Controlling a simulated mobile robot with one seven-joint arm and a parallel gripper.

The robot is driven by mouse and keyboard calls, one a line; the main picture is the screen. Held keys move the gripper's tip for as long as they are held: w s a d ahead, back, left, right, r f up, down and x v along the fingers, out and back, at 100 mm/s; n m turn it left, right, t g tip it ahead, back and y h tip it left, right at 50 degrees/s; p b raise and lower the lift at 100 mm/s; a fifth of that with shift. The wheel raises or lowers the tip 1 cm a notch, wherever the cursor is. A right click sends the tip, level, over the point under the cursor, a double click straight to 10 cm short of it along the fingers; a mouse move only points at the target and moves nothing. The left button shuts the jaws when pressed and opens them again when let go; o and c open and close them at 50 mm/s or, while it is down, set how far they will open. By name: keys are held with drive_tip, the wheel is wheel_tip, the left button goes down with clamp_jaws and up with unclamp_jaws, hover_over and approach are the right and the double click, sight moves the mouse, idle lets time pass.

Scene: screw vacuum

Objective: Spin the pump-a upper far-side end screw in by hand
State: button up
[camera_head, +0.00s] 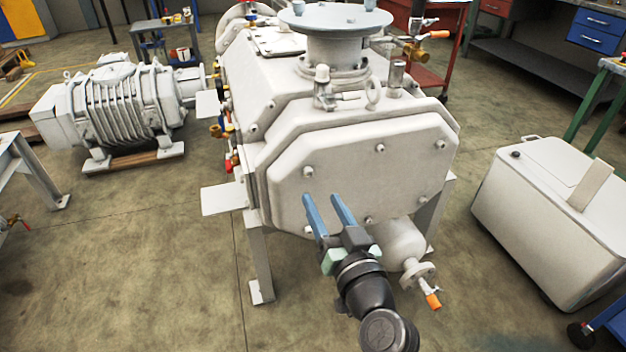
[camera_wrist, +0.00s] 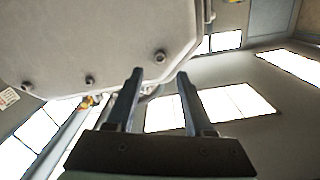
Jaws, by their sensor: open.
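The pump (camera_head: 300,150) is a large pale machine on legs, with an octagonal end cover (camera_head: 345,180) facing me. Upper screws show on the cover: a left one (camera_head: 309,171), a middle one (camera_head: 380,148) and a right one (camera_head: 440,144). I cannot tell which is the far-side one or how deep each sits. My gripper (camera_head: 321,197) is open and empty, its blue fingers in front of the cover's lower left, below the left upper screw. In the wrist view, my gripper (camera_wrist: 160,72) points up past the cover's edge; a screw (camera_wrist: 160,57) shows near the fingertips, not between them.
A round flange (camera_head: 335,20) and small fittings top the pump. A pale cylinder with an orange-handled valve (camera_head: 432,300) juts out below the cover, right of my gripper. A pale box (camera_head: 555,210) stands at right, another pump (camera_head: 125,105) at left. Floor at front left is clear.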

sight(309, 175)
drive_tip(key=x, duration=0.6)
drive_tip(key=shift+w+a+b, duration=0.15)
drive_tip(key=shift+w+b, duration=0.15)
clamp_jaws()
